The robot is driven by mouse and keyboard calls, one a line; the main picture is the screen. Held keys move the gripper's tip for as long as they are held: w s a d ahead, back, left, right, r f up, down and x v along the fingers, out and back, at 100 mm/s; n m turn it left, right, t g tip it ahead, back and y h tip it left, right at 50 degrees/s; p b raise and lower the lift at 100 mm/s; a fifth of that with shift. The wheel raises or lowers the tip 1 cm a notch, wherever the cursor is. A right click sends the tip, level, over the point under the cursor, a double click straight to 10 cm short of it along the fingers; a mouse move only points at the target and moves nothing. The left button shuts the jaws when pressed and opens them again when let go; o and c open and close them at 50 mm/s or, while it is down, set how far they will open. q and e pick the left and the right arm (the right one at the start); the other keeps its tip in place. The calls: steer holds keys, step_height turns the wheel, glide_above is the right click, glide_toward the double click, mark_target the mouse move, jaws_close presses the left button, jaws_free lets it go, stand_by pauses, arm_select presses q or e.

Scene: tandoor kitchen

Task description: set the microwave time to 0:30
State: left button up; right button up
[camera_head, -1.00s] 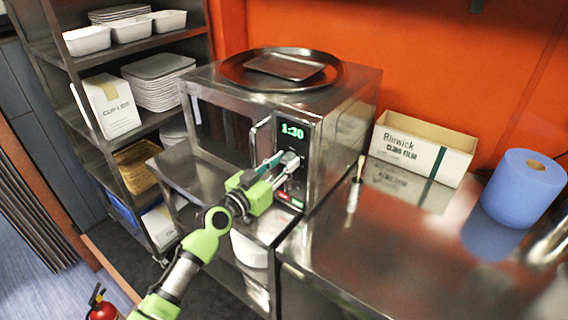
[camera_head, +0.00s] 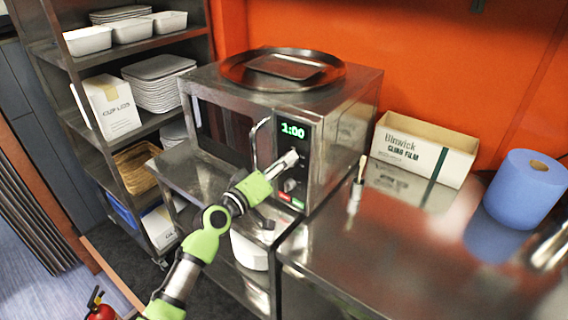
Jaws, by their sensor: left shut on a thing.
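The steel microwave (camera_head: 345,130) stands on a steel counter. Its green display (camera_head: 293,130) reads 1:00. My left gripper (camera_head: 290,158) is at the control panel below the display, its fingers shut on the upper knob, which they mostly hide. A lower knob (camera_head: 290,185) shows below the fingers, apart from them. Green and red buttons (camera_head: 291,200) sit at the bottom of the panel. The door handle (camera_head: 256,140) is just left of the gripper. My right gripper is not in view.
A round tray (camera_head: 240,72) with a smaller tray lies on the microwave. A cling film box (camera_head: 455,165), a blue roll (camera_head: 525,190) and a brush (camera_head: 358,180) stand on the right. A shelf rack (camera_head: 65,60) is at left. The front counter is clear.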

arm_select(q)
steer(key=shift+n, duration=1.1)
steer(key=shift+f, duration=0.1)
steer(key=o, duration=1.1)
steer(key=shift+a, duration=0.1)
steer(key=v, duration=1.2)
